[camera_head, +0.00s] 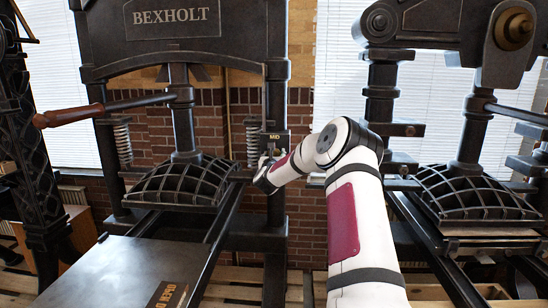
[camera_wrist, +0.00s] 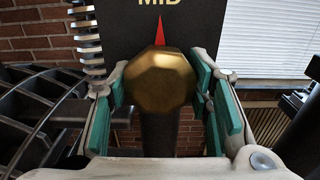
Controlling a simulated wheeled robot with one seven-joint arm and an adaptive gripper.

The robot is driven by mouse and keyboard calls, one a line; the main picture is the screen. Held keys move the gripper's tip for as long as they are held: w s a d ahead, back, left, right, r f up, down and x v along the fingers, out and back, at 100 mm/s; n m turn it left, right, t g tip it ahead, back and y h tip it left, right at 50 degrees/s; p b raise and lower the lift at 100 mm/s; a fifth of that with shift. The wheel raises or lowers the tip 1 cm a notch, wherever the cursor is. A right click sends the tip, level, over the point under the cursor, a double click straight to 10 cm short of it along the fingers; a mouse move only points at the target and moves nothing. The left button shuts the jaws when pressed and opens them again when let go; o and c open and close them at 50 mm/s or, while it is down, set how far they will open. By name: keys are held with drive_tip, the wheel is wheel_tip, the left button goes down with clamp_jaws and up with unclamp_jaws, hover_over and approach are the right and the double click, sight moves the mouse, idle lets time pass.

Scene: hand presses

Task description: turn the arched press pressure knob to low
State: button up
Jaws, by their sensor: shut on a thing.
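The arched press (camera_head: 175,50), a dark frame lettered BEXHOLT, stands at the left in the head view. Its pressure knob (camera_wrist: 161,83) is a faceted brass knob in the middle of the wrist view. A red pointer (camera_wrist: 160,34) above the knob points straight up at the word MID on a dark plate (camera_wrist: 205,25). The plate also shows small on the press's right post in the head view (camera_head: 274,138). My gripper (camera_head: 266,168) is at that post, with green-padded fingers on both sides of the knob, shut on it. My gripper hides the knob in the head view.
A long lever with a wooden handle (camera_head: 68,117) sticks out left from the arched press. A ribbed dark platen (camera_head: 180,183) and a flat bed (camera_head: 110,272) lie below it. A second dark press (camera_head: 470,190) stands at the right, close to my arm.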

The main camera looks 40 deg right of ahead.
drive_tip(key=shift+n, duration=0.3)
drive_tip(key=n, duration=0.3)
drive_tip(key=n+b, duration=0.1)
drive_tip(key=n, duration=0.3)
drive_tip(key=n+b, duration=0.3)
drive_tip(key=n, duration=0.3)
drive_tip(key=n+b, duration=0.4)
drive_tip(key=n, duration=0.1)
drive_tip(key=shift+n, duration=0.4)
drive_tip(key=n+b, duration=0.4)
drive_tip(key=shift+s+d+n, duration=0.1)
drive_tip(key=shift+n, duration=0.2)
drive_tip(key=shift+r, duration=0.1)
drive_tip(key=o, duration=1.1)
drive_tip(key=shift+o, duration=0.2)
